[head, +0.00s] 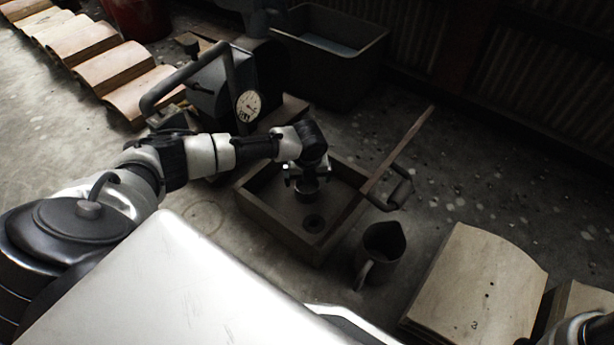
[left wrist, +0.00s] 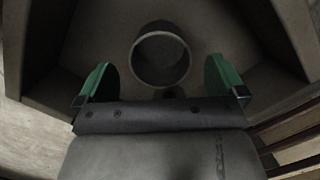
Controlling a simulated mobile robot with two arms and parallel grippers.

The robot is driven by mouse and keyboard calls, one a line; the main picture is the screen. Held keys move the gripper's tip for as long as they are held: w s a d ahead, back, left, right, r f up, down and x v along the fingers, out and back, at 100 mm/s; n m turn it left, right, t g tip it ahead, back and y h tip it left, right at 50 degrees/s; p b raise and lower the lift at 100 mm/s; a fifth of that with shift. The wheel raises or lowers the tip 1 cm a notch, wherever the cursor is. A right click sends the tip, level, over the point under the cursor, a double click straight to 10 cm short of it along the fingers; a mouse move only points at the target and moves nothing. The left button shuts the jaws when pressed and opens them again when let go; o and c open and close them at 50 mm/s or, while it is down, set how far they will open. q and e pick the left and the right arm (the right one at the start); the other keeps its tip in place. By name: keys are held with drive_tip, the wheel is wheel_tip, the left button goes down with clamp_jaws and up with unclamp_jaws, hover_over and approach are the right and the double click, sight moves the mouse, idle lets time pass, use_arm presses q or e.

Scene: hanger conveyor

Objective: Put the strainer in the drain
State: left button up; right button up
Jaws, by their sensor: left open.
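The strainer, a small dark round cup, appears in the left wrist view (left wrist: 161,57) as a grey ring on the basin floor. My left gripper (head: 306,180) points down inside the basin, on the far side of the drain. Its green fingers (left wrist: 160,75) are open and apart, with the strainer between and just ahead of their tips; I cannot tell whether they touch it.
A wooden bar (head: 402,150) and a black handle (head: 400,190) stand at the basin's right side. A dark pitcher (head: 382,250) is close to the near right wall. A gauge box (head: 215,90) stands behind my left arm. Curved tiles (head: 475,285) lie at right.

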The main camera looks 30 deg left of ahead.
use_arm(q)
wheel_tip(320, 180, up, 9)
drive_tip(key=s+p, duration=0.1)
drive_tip(key=p, duration=0.4)
drive_tip(key=shift+d, duration=0.45)
drive_tip(key=shift+f, duration=0.1)
